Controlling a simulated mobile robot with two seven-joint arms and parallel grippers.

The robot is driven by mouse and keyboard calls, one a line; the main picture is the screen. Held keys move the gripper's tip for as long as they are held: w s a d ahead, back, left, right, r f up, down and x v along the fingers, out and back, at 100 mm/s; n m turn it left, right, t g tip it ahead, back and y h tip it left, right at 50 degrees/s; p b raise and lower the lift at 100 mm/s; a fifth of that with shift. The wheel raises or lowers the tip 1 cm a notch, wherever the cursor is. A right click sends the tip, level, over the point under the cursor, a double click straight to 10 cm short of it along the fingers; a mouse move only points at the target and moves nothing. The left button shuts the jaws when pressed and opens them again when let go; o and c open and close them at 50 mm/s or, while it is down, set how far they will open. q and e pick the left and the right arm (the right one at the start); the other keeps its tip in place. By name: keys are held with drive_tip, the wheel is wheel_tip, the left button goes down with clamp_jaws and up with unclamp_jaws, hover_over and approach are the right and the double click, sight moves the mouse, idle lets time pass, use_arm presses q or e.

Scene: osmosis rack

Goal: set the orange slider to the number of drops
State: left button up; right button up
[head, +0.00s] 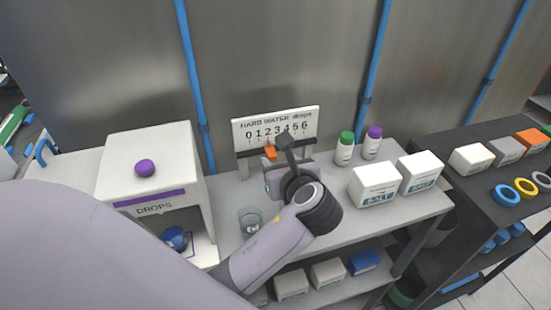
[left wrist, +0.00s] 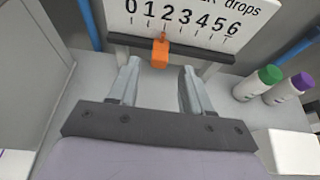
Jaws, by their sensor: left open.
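The orange slider (head: 270,152) sits on a dark rail below a white scale board (head: 275,121) marked "HARD WATER drops" with numbers 0 to 6. In the left wrist view the slider (left wrist: 160,53) is under the 2. My left gripper (left wrist: 158,82) is open, with its two fingers apart and the slider ahead of the gap between them. In the head view the left gripper (head: 284,160) is in front of the board, and its wrist hides part of the rail. A white box labelled DROPS (head: 152,165) with a purple knob stands at left. The right gripper is not in view.
A green-capped bottle (head: 345,149) and a purple-capped bottle (head: 372,143) stand right of the board. White labelled boxes (head: 374,184) are at the bench's right. A small clear cup (head: 251,221) stands near the DROPS box. A dark rack with coloured rings (head: 507,194) is further right.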

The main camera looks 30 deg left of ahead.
use_arm(q)
drive_tip(key=v, duration=0.3)
drive_tip(key=shift+s+d+r, duration=0.15)
drive_tip(key=shift+s+d, duration=0.05)
drive_tip(key=shift+s, duration=0.05)
idle(0.4)
